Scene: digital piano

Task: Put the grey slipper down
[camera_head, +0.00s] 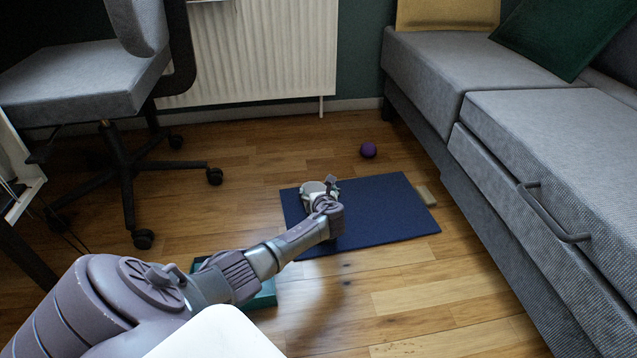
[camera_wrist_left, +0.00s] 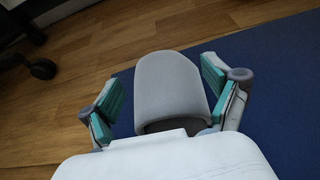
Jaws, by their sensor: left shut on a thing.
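The grey slipper (camera_wrist_left: 170,80) sits between the teal-padded fingers of my left gripper (camera_wrist_left: 160,90) in the left wrist view, its rounded toe pointing away from the wrist. The left gripper is shut on it. In the head view my left gripper (camera_head: 322,192) is over the left part of the dark blue mat (camera_head: 385,215), and the slipper is mostly hidden by the gripper there. I cannot tell whether the slipper touches the mat or hangs just above it. My right gripper is not in view.
A purple ball (camera_head: 368,150) lies behind the mat. A small wooden block (camera_head: 426,195) is at its right edge. A teal box (camera_head: 265,294) is partly hidden under my left arm. A grey sofa (camera_head: 480,130) stands right, an office chair (camera_head: 125,170) left. The mat's right half is clear.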

